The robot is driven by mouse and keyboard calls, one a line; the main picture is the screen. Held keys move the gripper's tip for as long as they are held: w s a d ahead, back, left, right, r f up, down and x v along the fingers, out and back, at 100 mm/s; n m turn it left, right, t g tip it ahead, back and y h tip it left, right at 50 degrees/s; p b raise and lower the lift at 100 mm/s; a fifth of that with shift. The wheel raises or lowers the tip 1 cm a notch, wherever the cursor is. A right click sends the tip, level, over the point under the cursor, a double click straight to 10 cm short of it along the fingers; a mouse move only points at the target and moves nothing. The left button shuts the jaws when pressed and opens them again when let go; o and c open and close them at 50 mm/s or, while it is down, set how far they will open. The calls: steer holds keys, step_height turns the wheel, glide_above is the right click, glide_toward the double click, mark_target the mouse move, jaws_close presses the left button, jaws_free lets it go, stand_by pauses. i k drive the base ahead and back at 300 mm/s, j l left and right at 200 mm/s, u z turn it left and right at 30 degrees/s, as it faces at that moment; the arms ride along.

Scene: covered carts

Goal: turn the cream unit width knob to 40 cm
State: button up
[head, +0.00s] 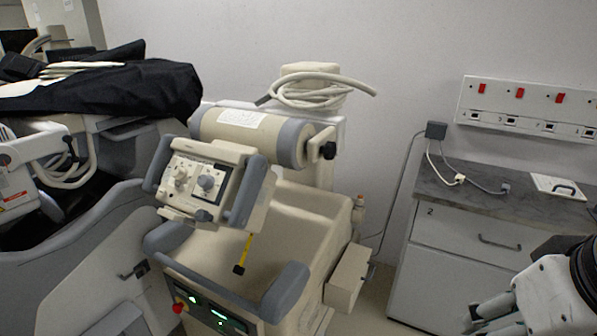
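The cream unit (300,195) stands in the middle of the head view. Its tilted control box (226,166) faces me, with grey handles at both sides. Two knobs show on its panel: a pale one (181,176) at left and a grey-blue one (207,183) at right. The labels and scale are too small to read, so I cannot tell which is the width knob or its setting. My gripper (470,318) is at the lower right corner, partly cut off, far from the panel and touching neither knob. Its finger opening is unclear.
A yellow strap (245,252) hangs below the control box. A coiled cable (310,92) lies on top of the unit. A black-covered cart (110,90) stands at left. A drawer cabinet (455,235) with a grey counter stands at right. Floor shows between unit and cabinet.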

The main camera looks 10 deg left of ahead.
mark_target(180, 173)
steer(key=u, duration=0.9)
